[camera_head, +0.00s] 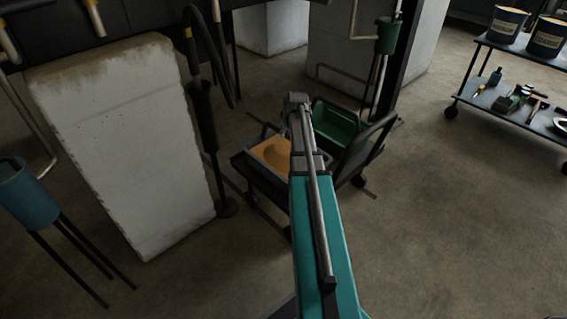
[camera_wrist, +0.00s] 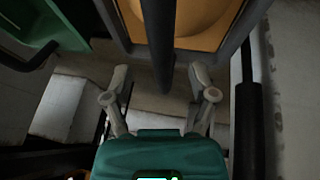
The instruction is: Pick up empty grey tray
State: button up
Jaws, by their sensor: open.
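A grey-rimmed tray (camera_head: 261,166) with an orange-yellow interior sits on a dark cart (camera_head: 262,186). I cannot tell whether the orange part is contents or the tray's inside. Its grey rim (camera_wrist: 236,34) and orange inside also fill the top of the wrist view. No plainly empty grey tray shows. My gripper (camera_wrist: 160,78) is open, its two fingers apart, pointing toward the tray's near rim in the wrist view. A dark bar passes between or behind the fingertips; its depth is unclear. No tray is held. In the head view my arm hides the fingers and part of the tray.
A green bin (camera_head: 338,124) sits beside the tray on the cart, and a dark upright frame (camera_head: 368,148) stands at the cart's right. A pale concrete block (camera_head: 120,140) and a blue container (camera_head: 24,186) stand left. A shelf trolley (camera_head: 510,105) is far right. The right floor is clear.

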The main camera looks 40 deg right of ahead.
aim_at(286, 135)
jog(key=shift+b+x, duration=1.6)
jog(key=shift+x, duration=0.45)
jog(key=shift+w, duration=0.1)
grip_shut()
